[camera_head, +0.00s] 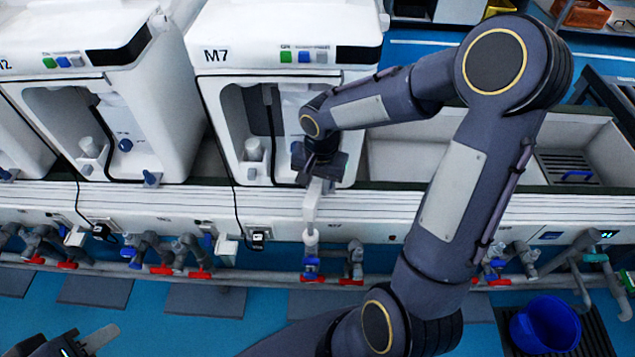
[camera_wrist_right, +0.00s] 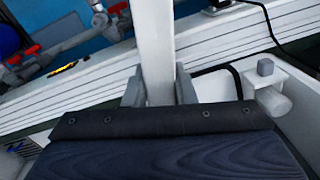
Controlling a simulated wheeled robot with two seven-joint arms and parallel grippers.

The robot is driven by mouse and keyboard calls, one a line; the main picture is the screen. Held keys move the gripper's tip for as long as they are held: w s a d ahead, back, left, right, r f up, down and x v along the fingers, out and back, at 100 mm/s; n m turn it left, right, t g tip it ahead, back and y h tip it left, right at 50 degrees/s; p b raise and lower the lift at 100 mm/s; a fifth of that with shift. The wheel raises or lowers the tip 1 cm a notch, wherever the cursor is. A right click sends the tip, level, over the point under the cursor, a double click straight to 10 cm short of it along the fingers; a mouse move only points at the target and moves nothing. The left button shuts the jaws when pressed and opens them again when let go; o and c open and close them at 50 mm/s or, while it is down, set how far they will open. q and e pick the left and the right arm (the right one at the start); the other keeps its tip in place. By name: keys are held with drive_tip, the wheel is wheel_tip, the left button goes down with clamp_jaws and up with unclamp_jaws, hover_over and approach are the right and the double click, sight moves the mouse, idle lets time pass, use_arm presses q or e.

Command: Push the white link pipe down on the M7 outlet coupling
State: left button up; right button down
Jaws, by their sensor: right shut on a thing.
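The M7 machine (camera_head: 285,28) stands on the bench, with its recess facing me. My right gripper (camera_head: 319,184) is in front of this recess and is shut on the white link pipe (camera_head: 311,208). In the right wrist view the pipe (camera_wrist_right: 153,45) runs up between the two grey fingers (camera_wrist_right: 158,88). The pipe reaches over the bench edge to a white end above the M7 outlet coupling with its blue valve (camera_head: 312,264). I cannot tell whether it is seated there. My left gripper (camera_head: 82,343) shows partly at the bottom left, away from the pipe; its opening is unclear.
Several grey pipes with red handles (camera_head: 201,273) line the bench front. A second outlet pipe (camera_head: 354,262) stands close right of the M7 outlet. A black cable (camera_head: 234,195) hangs left of M7. A blue bucket (camera_head: 545,325) stands at the lower right.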

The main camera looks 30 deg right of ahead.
drive_tip(key=shift+f+b, duration=1.55)
drive_tip(key=shift+f, duration=0.15)
drive_tip(key=c, duration=1.1)
unclamp_jaws()
wheel_tip(320, 180, up, 8)
drive_tip(key=shift+s+d+f+p, duration=0.1)
drive_tip(key=shift+s+d+p, duration=0.05)
drive_tip(key=shift+p, duration=0.7)
